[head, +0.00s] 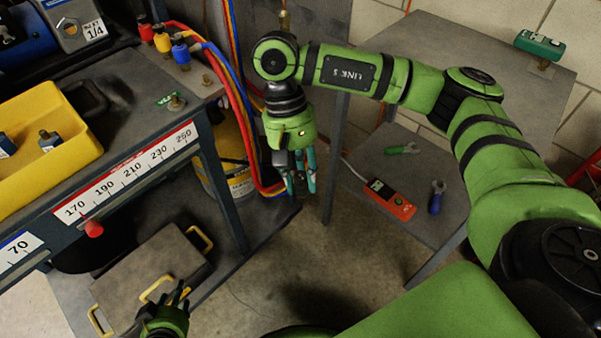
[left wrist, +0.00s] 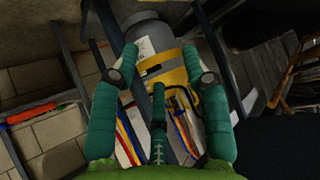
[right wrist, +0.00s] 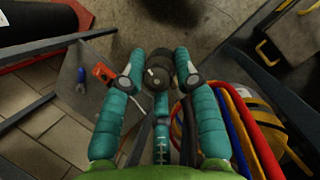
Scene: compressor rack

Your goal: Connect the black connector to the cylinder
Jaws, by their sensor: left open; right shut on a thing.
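The cylinder (head: 216,175) is yellow with a label and stands under the bench, partly hidden by the bench and hoses. Its grey top and yellow body show in the left wrist view (left wrist: 172,72), and part of it shows at the right of the right wrist view (right wrist: 258,104). My right gripper (head: 303,186) hangs right of the cylinder, apart from it. In the right wrist view it is shut on the black connector (right wrist: 157,75). A dark hose runs back beside the fingers. My left gripper (head: 179,294) is open and empty, low in front of the bench.
Red, yellow and blue hoses (head: 242,120) hang from the bench beside the cylinder. A yellow tray (head: 85,118) sits on the bench. A grey case (head: 150,275) with yellow handles lies below. A side table's lower shelf (head: 400,225) holds an orange meter (head: 391,200) and tools.

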